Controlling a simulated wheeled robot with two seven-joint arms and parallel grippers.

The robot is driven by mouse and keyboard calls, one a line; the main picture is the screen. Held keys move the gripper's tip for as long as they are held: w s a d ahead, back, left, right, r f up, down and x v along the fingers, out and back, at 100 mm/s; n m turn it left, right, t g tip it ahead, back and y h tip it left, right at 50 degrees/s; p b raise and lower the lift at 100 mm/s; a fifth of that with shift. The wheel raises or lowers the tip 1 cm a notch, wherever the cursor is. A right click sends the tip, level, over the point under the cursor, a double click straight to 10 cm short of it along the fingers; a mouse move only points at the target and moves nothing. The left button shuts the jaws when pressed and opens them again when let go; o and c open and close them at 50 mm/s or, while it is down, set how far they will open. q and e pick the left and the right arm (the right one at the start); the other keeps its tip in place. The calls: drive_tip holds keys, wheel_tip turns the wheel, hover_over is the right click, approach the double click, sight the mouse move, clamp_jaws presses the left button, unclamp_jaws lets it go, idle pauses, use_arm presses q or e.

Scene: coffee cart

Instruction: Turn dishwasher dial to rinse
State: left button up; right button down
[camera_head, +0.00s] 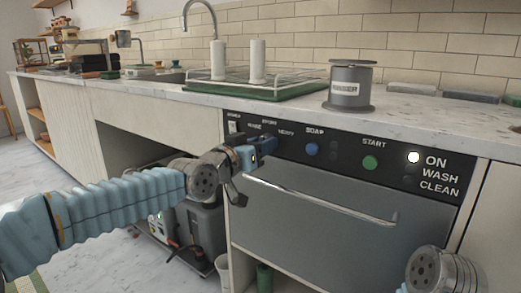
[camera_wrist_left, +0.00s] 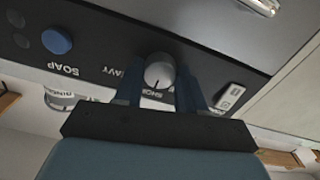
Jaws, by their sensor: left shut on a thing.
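The dishwasher dial (camera_wrist_left: 158,72), a round light grey knob, sits on the black control panel (camera_head: 340,157). In the left wrist view it lies between the two blue fingers of my left gripper (camera_wrist_left: 158,88), which is shut on it. In the head view my left gripper (camera_head: 262,150) is at the panel's left part and hides the dial. The labels RINSE, SHORT and HEAVY show around that spot, with RINSE on the left. In the upside-down wrist view, a thin dark mark on the dial seems to point toward SHORT. My right gripper is out of view.
Right of the dial are the blue SOAP button (camera_head: 312,149), the green START button (camera_head: 370,162) and a lit white lamp (camera_head: 413,157). A power switch (camera_wrist_left: 229,97) is close beside my fingers. The dishwasher door handle (camera_head: 320,203) runs below, and the counter edge (camera_head: 300,110) overhangs above.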

use_arm(q)
drive_tip(key=n+b, duration=0.1)
drive_tip(key=n, duration=0.1)
drive_tip(key=n+b, duration=0.1)
drive_tip(key=shift+f+n, duration=0.3)
drive_tip(key=shift+n, duration=0.1)
drive_tip(key=n+b, duration=0.1)
drive_tip(key=n, duration=0.1)
drive_tip(key=shift+n, duration=0.3)
drive_tip(key=n+b, duration=0.1)
drive_tip(key=n, duration=0.1)
drive_tip(key=shift+r+n, duration=0.1)
drive_tip(key=shift+n, duration=0.2)
drive_tip(key=shift+r+n, duration=0.1)
drive_tip(key=shift+n, duration=1.4)
drive_tip(key=o, duration=1.1)
drive_tip(key=shift+c, duration=0.2)
drive_tip(key=shift+r, duration=0.1)
